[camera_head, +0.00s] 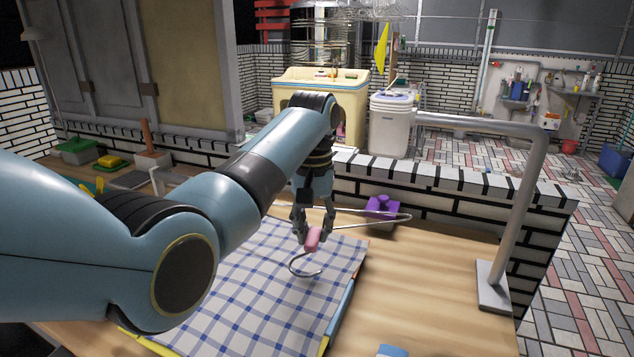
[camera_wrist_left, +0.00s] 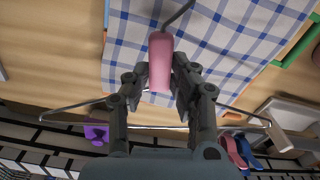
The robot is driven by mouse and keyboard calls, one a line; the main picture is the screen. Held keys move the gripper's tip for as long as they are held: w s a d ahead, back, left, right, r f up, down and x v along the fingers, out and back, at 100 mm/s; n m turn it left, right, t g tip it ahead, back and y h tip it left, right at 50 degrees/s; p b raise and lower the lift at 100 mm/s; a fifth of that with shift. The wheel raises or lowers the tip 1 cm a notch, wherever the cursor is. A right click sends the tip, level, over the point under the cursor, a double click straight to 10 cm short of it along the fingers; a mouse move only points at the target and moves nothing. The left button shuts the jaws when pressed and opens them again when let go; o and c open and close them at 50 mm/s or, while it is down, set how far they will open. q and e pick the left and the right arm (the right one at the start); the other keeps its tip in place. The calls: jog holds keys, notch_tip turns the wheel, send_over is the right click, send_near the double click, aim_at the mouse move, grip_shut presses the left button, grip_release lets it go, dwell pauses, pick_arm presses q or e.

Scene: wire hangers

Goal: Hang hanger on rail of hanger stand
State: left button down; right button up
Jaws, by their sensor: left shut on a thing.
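The wire hanger (camera_head: 372,212) has a pink grip at its neck and a curved metal hook. My left gripper (camera_head: 313,238) is shut on the pink part and holds the hanger above the checked cloth, with the hook toward the camera. In the left wrist view the pink grip (camera_wrist_left: 160,62) sits between the fingertips of my left gripper (camera_wrist_left: 161,88), and the hanger's wire (camera_wrist_left: 150,127) spreads to both sides. The hanger stand's grey rail (camera_head: 470,122) runs level at the right, apart from the hanger; its post drops to a square base (camera_head: 493,287). My right gripper is out of view.
A blue checked cloth (camera_head: 260,290) lies on the wooden table (camera_head: 420,290). A purple object (camera_head: 381,207) stands near the table's back edge, behind the hanger's wire. A low tiled wall (camera_head: 450,200) runs behind the table. Bare table lies between cloth and stand base.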

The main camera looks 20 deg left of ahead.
aim_at(314, 232)
pick_arm(q)
jog(key=shift+f, duration=0.4)
jog(key=shift+r, duration=0.2)
notch_tip(314, 232, up, 10)
jog(key=p, duration=0.9)
jog(key=shift+w, duration=0.25)
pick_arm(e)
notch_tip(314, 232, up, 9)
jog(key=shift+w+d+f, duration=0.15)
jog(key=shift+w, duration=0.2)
pick_arm(q)
jog(key=shift+f, duration=0.15)
